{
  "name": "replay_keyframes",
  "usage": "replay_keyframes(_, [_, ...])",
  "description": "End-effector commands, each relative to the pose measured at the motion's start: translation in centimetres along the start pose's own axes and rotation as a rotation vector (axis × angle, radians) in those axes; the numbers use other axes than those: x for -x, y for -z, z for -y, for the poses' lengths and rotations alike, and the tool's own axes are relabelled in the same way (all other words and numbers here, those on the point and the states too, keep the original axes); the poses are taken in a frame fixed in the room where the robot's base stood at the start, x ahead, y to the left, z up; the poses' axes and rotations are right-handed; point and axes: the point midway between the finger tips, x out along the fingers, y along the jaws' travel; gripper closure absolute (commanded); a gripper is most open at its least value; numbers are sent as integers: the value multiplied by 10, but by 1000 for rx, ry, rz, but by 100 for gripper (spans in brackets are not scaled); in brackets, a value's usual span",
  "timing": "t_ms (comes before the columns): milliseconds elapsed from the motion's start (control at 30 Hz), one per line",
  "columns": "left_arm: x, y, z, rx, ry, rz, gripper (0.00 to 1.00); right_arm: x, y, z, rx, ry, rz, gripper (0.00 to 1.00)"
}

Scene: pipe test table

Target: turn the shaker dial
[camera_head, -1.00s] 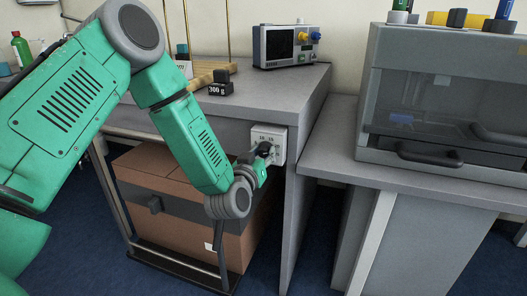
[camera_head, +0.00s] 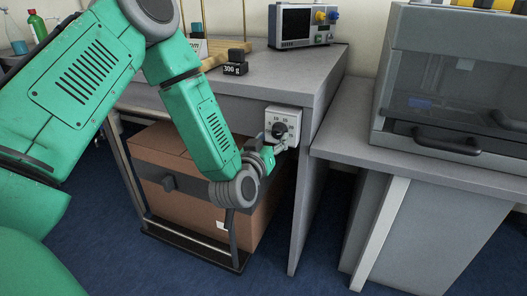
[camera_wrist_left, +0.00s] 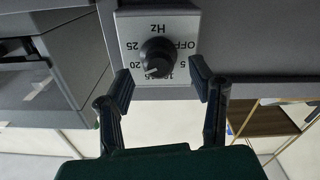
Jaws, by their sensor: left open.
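The shaker dial is a black knob (camera_head: 279,130) on a white panel (camera_head: 291,113) on the front face of the grey table. In the left wrist view the knob (camera_wrist_left: 158,57) sits on the panel (camera_wrist_left: 190,30), which shows upside down with "OFF", "Hz" and numbers. The knob's white mark points near the numbers at the picture's bottom. My left gripper (camera_head: 272,150) is just below the dial. In the left wrist view my left gripper (camera_wrist_left: 160,82) is open, its fingers either side of the knob and apart from it. My right gripper is not in view.
A brown box (camera_head: 180,195) stands under the table on a dark base. A black 300 g weight (camera_head: 236,66) and a screened instrument (camera_head: 303,25) are on the tabletop. A grey lidded machine (camera_head: 450,80) stands on the right bench.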

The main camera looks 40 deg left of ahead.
Motion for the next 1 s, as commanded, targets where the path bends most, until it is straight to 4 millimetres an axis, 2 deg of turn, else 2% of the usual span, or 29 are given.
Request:
replay_keyframes(200, [49,-2,0,0,-1,6,50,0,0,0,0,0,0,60])
replay_keyframes(400, [79,-3,1,0,0,6,50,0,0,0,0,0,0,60])
replay_keyframes(600, [89,-2,1,1,1,3,50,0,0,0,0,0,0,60])
replay_keyframes(1000, [89,-2,1,1,1,3,50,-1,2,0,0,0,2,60])
